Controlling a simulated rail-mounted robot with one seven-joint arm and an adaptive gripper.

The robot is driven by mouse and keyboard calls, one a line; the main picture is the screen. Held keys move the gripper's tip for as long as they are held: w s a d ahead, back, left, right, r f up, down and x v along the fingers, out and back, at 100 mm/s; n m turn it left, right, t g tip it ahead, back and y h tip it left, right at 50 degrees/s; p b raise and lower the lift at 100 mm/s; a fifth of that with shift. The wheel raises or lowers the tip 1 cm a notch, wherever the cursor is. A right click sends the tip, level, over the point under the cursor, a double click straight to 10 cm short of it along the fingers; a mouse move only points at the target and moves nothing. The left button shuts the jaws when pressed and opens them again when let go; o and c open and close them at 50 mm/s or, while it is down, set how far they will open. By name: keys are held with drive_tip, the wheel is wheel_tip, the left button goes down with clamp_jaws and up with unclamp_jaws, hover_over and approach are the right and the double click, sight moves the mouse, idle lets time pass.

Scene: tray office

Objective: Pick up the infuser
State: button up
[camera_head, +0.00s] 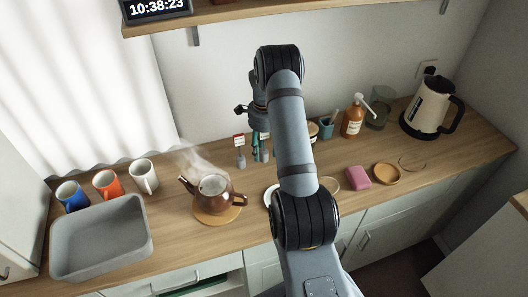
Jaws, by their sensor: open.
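I cannot pick out the infuser for certain; it may be hidden behind my arm or too small to tell. My gripper (258,117) is open, above the rear middle of the counter, largely hidden by my own arm link. Below it stand a small grey item (240,160) and a teal item (262,152), both with red-and-white tags near their tops. Contact between the gripper and these cannot be seen. A brown teapot (213,194), steaming, stands on a round wooden mat (218,218) to the front left. A white saucer (269,197) is partly hidden by my arm.
Left are a grey tray (101,241) and blue (72,197), orange (107,185) and white (144,177) mugs. Right are a pink sponge (358,175), a wooden dish (386,174), a brown pump bottle (353,118) and a kettle (428,106). A shelf (230,13) overhangs.

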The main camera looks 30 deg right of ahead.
drive_tip(key=shift+c, duration=0.8)
clamp_jaws()
